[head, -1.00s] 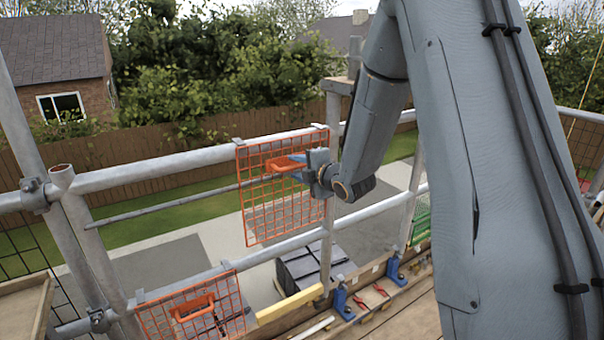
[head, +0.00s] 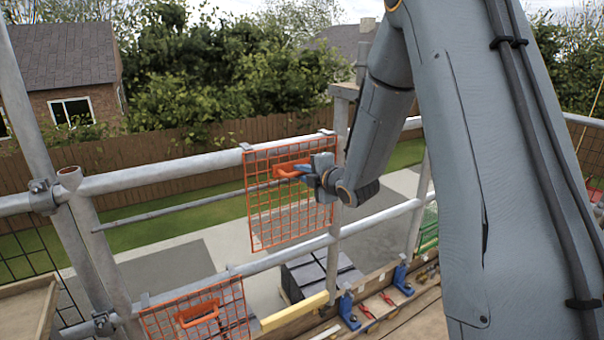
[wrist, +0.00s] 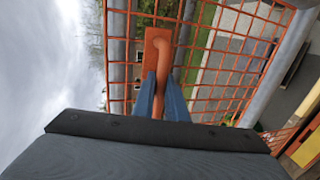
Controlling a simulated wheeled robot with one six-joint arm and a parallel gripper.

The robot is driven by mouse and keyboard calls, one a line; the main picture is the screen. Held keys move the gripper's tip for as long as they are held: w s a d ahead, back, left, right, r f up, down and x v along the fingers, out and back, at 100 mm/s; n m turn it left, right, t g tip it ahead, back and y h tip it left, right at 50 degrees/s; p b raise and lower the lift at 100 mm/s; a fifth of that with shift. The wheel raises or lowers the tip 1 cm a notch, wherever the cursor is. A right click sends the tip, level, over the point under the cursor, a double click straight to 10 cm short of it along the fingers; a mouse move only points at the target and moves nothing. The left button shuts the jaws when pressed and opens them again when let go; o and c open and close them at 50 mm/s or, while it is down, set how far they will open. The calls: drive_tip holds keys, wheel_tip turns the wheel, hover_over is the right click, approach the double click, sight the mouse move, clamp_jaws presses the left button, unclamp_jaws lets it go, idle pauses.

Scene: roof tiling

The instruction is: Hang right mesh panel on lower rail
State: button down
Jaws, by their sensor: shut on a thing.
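An orange mesh panel (head: 285,215) stands upright at the upper rail (head: 170,177), just left of a scaffold post. Its top hooks (head: 246,147) are at the rail's top; I cannot tell whether they bear on it. My gripper (head: 297,171) is shut on the panel's orange handle (head: 283,172). The wrist view shows the blue fingers (wrist: 162,98) closed around the handle (wrist: 158,55), with mesh (wrist: 225,60) behind. A second orange mesh panel (head: 228,312) hangs at the lower rail (head: 275,259), further left. The lower rail to its right carries no panel.
A yellow bar (head: 293,311) and blue clamps (head: 347,312) lie along the board below. Dark stacked tiles (head: 318,277) stand beyond the rails. A scaffold post (head: 338,185) is close beside my gripper. A thin mid bar (head: 180,205) runs between the rails.

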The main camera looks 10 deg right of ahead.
drive_tip(key=shift+r+p, duration=1.3)
drive_tip(key=shift+r, duration=1.3)
drive_tip(key=s+d, duration=0.3)
drive_tip(key=s, duration=0.6)
drive_tip(key=shift+s+p, duration=0.25)
drive_tip(key=shift+p, duration=0.05)
